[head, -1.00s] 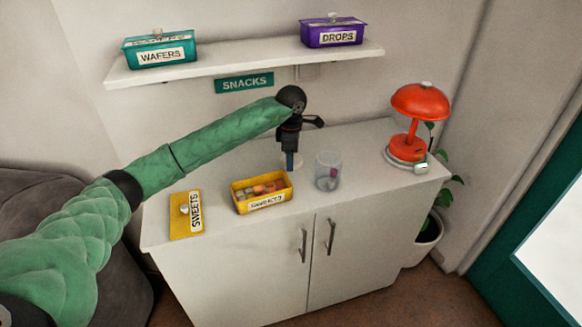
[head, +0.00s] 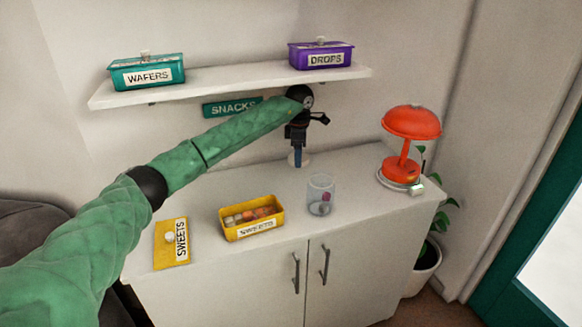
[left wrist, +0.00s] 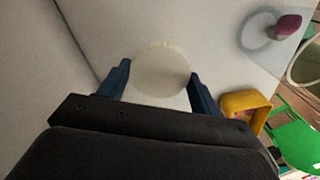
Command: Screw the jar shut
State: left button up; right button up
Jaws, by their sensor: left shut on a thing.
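The clear jar (head: 320,198) stands open and upright on the cabinet top, with a small pink-purple thing inside. Part of the jar seems to show at the upper right of the left wrist view, with the pink thing (left wrist: 288,26). My left gripper (head: 298,155) points down behind and left of the jar. It is shut on a pale round lid (left wrist: 162,70), which sits between the two blue fingers in the left wrist view. In the head view the lid (head: 300,162) shows as a thin pale disc, apart from the jar. My right gripper is not in view.
A yellow open box of sweets (head: 262,228) and its yellow lid (head: 170,252) lie left of the jar. A red lamp (head: 411,122) stands at the right. Above is a shelf (head: 230,83) with a teal box (head: 147,72) and a purple box (head: 321,56).

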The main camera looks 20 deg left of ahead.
pick_arm(q)
jog(key=w+d+b, duration=0.1)
jog(key=w, duration=0.6)
jog(key=shift+w+d+b, duration=0.2)
jog(key=shift+b, duration=0.1)
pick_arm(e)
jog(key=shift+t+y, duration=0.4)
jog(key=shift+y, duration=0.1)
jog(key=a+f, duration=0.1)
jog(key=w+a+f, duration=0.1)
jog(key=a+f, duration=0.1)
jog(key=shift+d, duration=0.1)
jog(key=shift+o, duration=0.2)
